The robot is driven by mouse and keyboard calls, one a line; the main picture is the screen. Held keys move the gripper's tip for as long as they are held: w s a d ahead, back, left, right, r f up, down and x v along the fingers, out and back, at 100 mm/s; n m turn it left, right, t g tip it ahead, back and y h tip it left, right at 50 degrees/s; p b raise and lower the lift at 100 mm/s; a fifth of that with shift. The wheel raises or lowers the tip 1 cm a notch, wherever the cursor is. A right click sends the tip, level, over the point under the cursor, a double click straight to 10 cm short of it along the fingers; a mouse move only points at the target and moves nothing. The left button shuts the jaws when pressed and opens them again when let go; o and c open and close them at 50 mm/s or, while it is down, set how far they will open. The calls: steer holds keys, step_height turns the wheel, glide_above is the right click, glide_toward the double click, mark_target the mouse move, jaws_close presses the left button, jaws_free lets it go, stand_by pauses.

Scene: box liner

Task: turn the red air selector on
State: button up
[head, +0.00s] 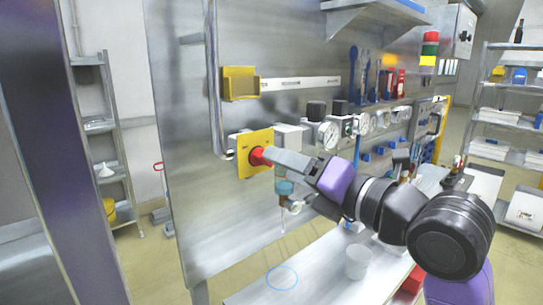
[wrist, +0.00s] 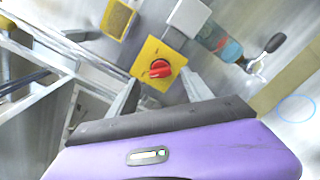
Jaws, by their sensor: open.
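The red air selector (head: 258,156) is a red knob on a yellow square plate (head: 247,141) on the steel panel. In the wrist view the red knob (wrist: 160,69) shows whole on its yellow plate (wrist: 150,50), its raised grip lying roughly across the picture. My gripper (wrist: 161,79) is open, with one finger on each side of the knob's line and nothing between them. In the head view my gripper (head: 276,157) points at the knob from the right and its tip overlaps it. I cannot tell whether a finger touches it.
Right of the plate is a grey block with a blue-bowled filter (head: 284,187) below it, also near in the wrist view (wrist: 229,49). Several gauges (head: 328,135) follow to the right. A yellow holder (head: 239,83) is above. A clear cup (head: 357,262) stands on the bench below.

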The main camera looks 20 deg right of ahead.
mark_target(262, 159)
steer(key=p+x, duration=0.1)
steer(key=x, duration=0.3)
steer(key=shift+w+a, duration=0.1)
steer(key=shift+w, duration=0.25)
jaws_close()
